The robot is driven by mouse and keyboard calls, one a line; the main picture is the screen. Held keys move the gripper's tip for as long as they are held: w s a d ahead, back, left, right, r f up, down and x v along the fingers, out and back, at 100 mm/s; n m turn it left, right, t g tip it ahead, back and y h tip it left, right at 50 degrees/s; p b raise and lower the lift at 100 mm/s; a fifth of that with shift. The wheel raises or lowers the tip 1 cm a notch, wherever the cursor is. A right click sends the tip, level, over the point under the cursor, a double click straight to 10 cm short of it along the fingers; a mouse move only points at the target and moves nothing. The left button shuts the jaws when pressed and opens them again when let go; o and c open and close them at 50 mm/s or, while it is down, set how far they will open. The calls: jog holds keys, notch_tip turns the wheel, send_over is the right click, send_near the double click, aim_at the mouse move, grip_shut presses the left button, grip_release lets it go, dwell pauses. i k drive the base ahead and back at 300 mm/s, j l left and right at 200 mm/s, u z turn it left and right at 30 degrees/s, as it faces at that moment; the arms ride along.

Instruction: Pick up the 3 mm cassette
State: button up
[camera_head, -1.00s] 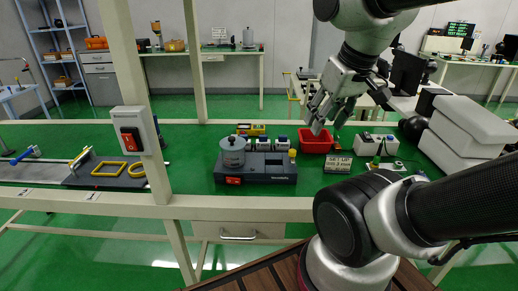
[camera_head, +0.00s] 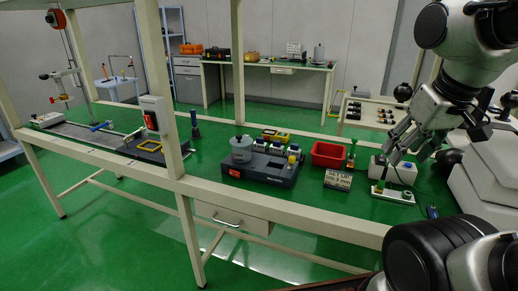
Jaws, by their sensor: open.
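My gripper (camera_head: 397,148) hangs at the right of the head camera view, above the bench's right end. Its fingers are apart, point down and to the left, and hold nothing that I can see.
The dark machine base (camera_head: 262,172) carries a grey cylinder (camera_head: 242,149). A red bin (camera_head: 328,154) stands right of it. A white box (camera_head: 404,172) and a white plate (camera_head: 393,195) with a green-handled part are below my gripper. Bench posts (camera_head: 158,90) rise at the left.

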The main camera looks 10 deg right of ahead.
aim_at(294, 150)
jog(key=i+j+z, duration=0.2)
jog(key=j+z, duration=0.25)
jog(key=j, duration=0.5)
jog(key=j+z, duration=0.5)
jog(key=j, duration=0.45)
jog(key=i+j, duration=0.15)
jog(key=i, duration=0.2)
jog(key=l+z, duration=0.05)
